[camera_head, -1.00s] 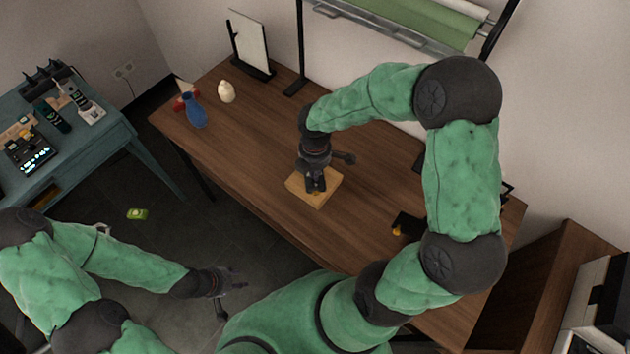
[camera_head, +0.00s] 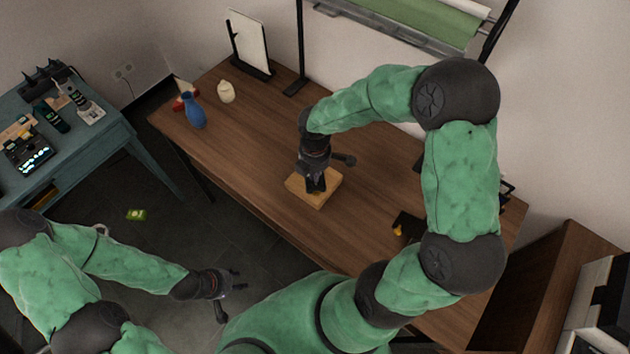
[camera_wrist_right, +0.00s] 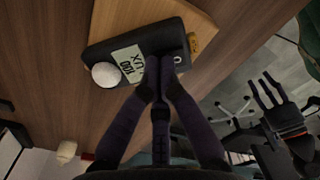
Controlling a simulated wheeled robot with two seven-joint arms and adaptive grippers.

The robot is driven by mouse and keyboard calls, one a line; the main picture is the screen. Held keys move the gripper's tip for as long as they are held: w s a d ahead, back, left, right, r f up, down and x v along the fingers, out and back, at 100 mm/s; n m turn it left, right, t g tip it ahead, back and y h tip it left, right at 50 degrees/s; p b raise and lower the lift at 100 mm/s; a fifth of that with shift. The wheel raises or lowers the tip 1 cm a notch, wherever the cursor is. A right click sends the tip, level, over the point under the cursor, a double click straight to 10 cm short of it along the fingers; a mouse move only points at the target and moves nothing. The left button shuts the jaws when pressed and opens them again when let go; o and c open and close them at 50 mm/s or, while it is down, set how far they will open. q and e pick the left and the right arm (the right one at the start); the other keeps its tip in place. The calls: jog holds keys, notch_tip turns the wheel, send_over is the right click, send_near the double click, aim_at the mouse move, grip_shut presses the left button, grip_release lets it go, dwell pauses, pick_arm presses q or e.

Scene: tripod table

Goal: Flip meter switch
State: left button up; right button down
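A black meter (camera_wrist_right: 148,48) with a grey display reading 100 LUX and a white round dome lies on a wooden board (camera_wrist_right: 195,22). The board (camera_head: 300,190) is on the brown table in the head view, where my right gripper hides most of the meter. My right gripper (camera_wrist_right: 161,64) has its fingertips together, with nothing seen between them. They are over the meter's near edge, beside the display and a small white mark (camera_wrist_right: 178,59). Whether they touch the meter is unclear. My left gripper (camera_head: 236,279) is open and empty, off the table's front side; it also shows in the right wrist view (camera_wrist_right: 270,92).
A blue vase (camera_head: 194,112) and a cream ornament (camera_head: 226,92) stand at the table's far left. A white panel on a black stand (camera_head: 250,45) is behind. A dark item (camera_head: 408,226) lies right of the board. The table between vase and board is clear.

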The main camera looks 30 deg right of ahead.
pick_arm(q)
jog(key=shift+r, duration=0.1)
pick_arm(e)
notch_tip(320, 180, up, 7)
jog(key=p, duration=0.6)
pick_arm(q)
notch_tip(320, 180, up, 6)
dwell(0.4)
